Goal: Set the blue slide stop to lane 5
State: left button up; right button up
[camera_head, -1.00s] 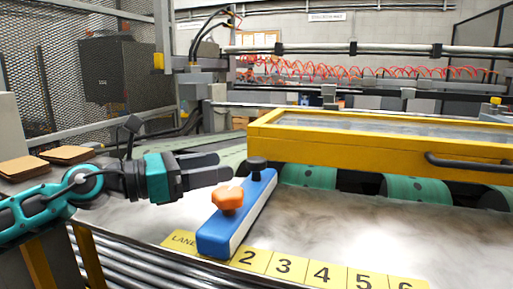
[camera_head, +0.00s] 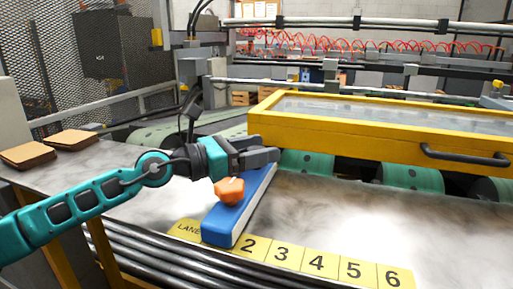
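The blue slide stop (camera_head: 223,225) is a long bar with a pale side and an orange knob (camera_head: 229,191) near its front end. It lies on the metal table, pointing away from me. Its front end stands at the yellow lane strip (camera_head: 299,258), between the word LANE and the 2, covering the place before 2. Lane 5 is further right on the strip. My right gripper is not in view.
A yellow-framed guard (camera_head: 345,141) with a black handle (camera_head: 464,157) stands behind the bar, above green rollers (camera_head: 411,178). The table right of the bar is clear. Metal rollers (camera_head: 180,272) run along the front. Brown pads (camera_head: 70,140) lie at the left.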

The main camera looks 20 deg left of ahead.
pick_arm(q)
grip_shut()
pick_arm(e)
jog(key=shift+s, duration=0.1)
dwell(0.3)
